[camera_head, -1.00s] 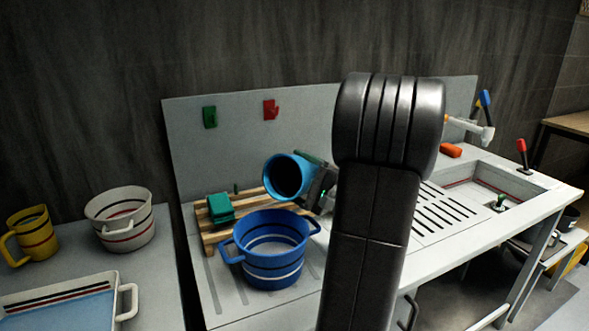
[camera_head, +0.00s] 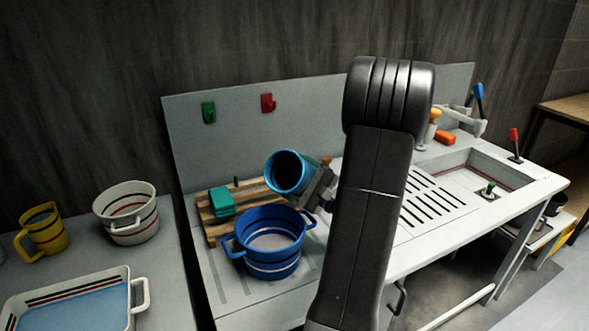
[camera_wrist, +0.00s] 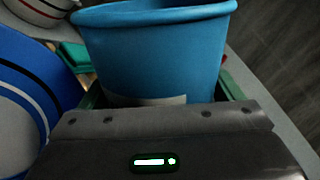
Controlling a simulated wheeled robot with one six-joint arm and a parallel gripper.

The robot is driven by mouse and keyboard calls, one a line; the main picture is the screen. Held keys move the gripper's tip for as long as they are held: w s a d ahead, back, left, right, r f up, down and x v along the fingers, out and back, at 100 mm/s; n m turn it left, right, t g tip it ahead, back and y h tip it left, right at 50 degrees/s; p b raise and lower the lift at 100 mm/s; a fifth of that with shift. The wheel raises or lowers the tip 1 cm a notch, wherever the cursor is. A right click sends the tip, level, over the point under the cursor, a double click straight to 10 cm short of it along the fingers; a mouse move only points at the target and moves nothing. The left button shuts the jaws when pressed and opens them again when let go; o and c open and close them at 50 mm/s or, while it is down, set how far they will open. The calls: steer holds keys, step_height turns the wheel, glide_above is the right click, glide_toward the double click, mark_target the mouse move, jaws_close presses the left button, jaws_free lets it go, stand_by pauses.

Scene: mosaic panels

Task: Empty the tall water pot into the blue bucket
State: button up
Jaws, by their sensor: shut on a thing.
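The tall water pot (camera_head: 303,176) is a light blue cylinder, held tilted in the air with its dark open mouth facing left and toward the head camera. My gripper (camera_head: 320,190) is shut on its side, partly hidden by my arm. The pot also fills the middle of the wrist view (camera_wrist: 165,55), between the green-edged fingers. The blue bucket (camera_head: 272,268) stands upright on the counter just below and in front of the pot. It has white stripes and side handles. No stream shows between them, and I cannot tell the water level in either.
A wooden rack (camera_head: 211,231) with a green block (camera_head: 222,201) lies behind the bucket. A sink (camera_head: 470,180) is at the right. On the left table are a white pot (camera_head: 130,222), a yellow jug (camera_head: 43,236) and a white tray (camera_head: 140,296) with blue inside.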

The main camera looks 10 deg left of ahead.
mark_target(294, 162)
steer(key=shift+r+m+p, duration=0.2)
steer(key=shift+m+p, duration=0.4)
steer(key=shift+p, duration=0.35)
steer(key=shift+w+f+m+h, duration=0.1)
steer(key=shift+f+m+h, duration=0.3)
steer(key=shift+f+m, duration=0.45)
steer(key=shift+w+d+r+m+p, duration=0.2)
steer(key=shift+w+r+m+p, duration=0.2)
steer(key=shift+m+p, duration=0.55)
steer(key=shift+w+d+f+m+t+h+p, duration=0.1)
steer(key=shift+w+f+m+t+h+p, duration=0.1)
steer(key=shift+w+f+m+p, duration=0.25)
steer(key=shift+w+d+f+m+t+h+p, duration=0.15)
steer(key=shift+m+h+p, duration=0.1)
steer(key=shift+m, duration=0.4)
steer(key=shift+w+d+r+m+p, duration=0.1)
steer(key=shift+w+r+m+p, duration=0.15)
steer(key=shift+m+p, duration=0.7)
steer(key=shift+w+d+f+m+h+p, duration=0.1)
steer(key=shift+w+f+m+h+p, duration=0.2)
steer(key=shift+f+m+p, duration=0.55)
steer(key=shift+r, duration=0.15)
steer(key=shift+r+p, duration=0.8)
steer(key=shift+r, duration=1.2)
